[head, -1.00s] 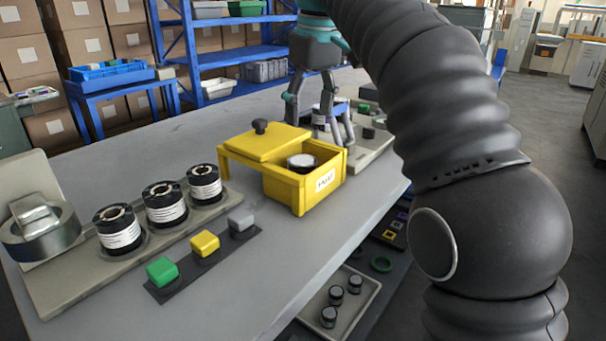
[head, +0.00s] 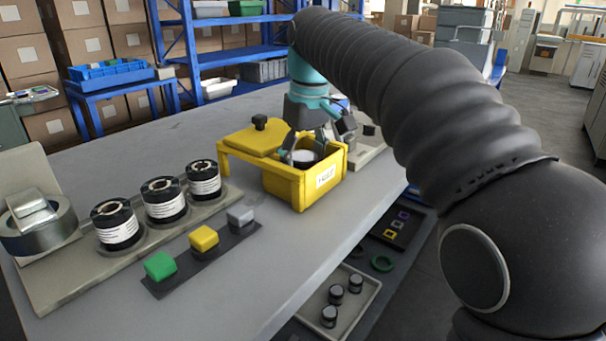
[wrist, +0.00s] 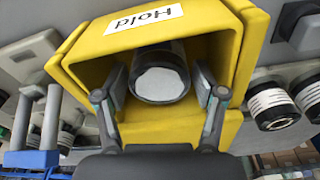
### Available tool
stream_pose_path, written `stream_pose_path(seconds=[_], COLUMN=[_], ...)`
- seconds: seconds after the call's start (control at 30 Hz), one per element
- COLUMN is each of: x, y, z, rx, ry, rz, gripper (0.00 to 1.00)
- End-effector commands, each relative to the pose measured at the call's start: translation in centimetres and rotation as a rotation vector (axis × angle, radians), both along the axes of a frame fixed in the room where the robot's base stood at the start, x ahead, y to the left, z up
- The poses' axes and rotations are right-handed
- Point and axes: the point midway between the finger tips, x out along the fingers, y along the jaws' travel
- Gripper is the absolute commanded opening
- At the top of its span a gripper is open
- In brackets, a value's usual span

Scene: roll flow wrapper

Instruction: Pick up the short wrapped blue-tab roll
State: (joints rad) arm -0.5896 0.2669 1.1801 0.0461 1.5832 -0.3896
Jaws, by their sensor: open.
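A roll with a white end face (head: 304,156) stands in the open part of the yellow box (head: 284,187) labelled Hold. In the wrist view this roll (wrist: 160,84) shows its white face and dark sides. I see no blue tab on it, so I cannot tell whether it is the blue-tab roll. My gripper (head: 306,149) is over the box, its fingers reaching down to the roll. In the wrist view my gripper (wrist: 160,75) is open, with one finger on each side of the roll and small gaps between.
Several black rolls with white labels (head: 163,200) stand on a rack at left, beside a metal ring (head: 38,230). Green, yellow and grey blocks (head: 203,238) lie in front. The box's yellow lid (head: 252,139) has a dark knob.

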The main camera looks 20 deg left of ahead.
Motion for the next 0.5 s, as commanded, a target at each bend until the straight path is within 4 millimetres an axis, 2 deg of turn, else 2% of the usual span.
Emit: stream_pose_path(seconds=[0.13, 0.37, 0.5], x=[0.05, 0.07, 0.07], y=[0.08, 0.10, 0.10], z=[-1.12, -1.18, -1.17], rx=[0.001, 0.000, 0.000], ry=[-0.001, 0.000, 0.000], rz=[0.000, 0.000, 0.000], gripper=[0.70, 0.70, 0.37])
